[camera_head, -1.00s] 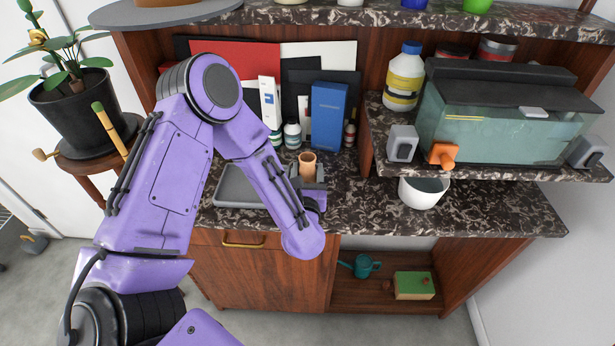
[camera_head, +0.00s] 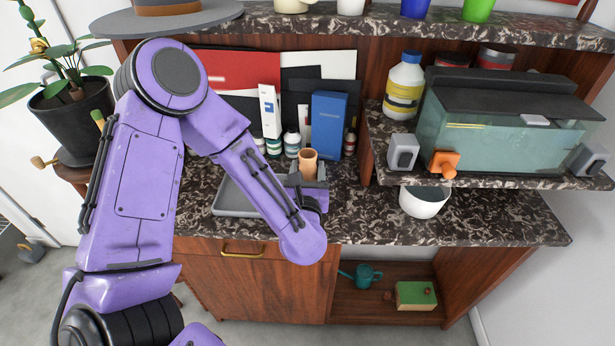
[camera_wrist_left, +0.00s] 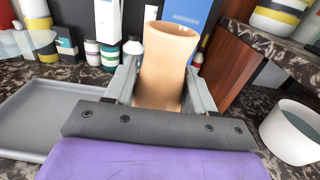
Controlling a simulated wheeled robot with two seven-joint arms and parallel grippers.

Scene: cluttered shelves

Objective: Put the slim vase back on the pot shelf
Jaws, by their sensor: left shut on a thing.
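The slim vase (camera_head: 308,161) is a tan, open-topped cylinder; it also shows upright in the left wrist view (camera_wrist_left: 165,65). My left gripper (camera_head: 307,174) is shut on it, one finger on each side, over the dark marble counter. Whether the vase's base touches the counter is hidden. The pot shelf (camera_head: 370,22) is the marble ledge across the top, with coloured pots along it: a blue pot (camera_head: 415,8) and a green pot (camera_head: 478,10). My right gripper is not in view.
A grey tray (camera_head: 232,202) lies left of the gripper. Bottles and a blue box (camera_head: 328,124) stand behind it. A white bowl (camera_head: 425,202) and a glass tank (camera_head: 500,140) on a raised ledge are to the right. A grey hat (camera_head: 165,18) lies on the upper left.

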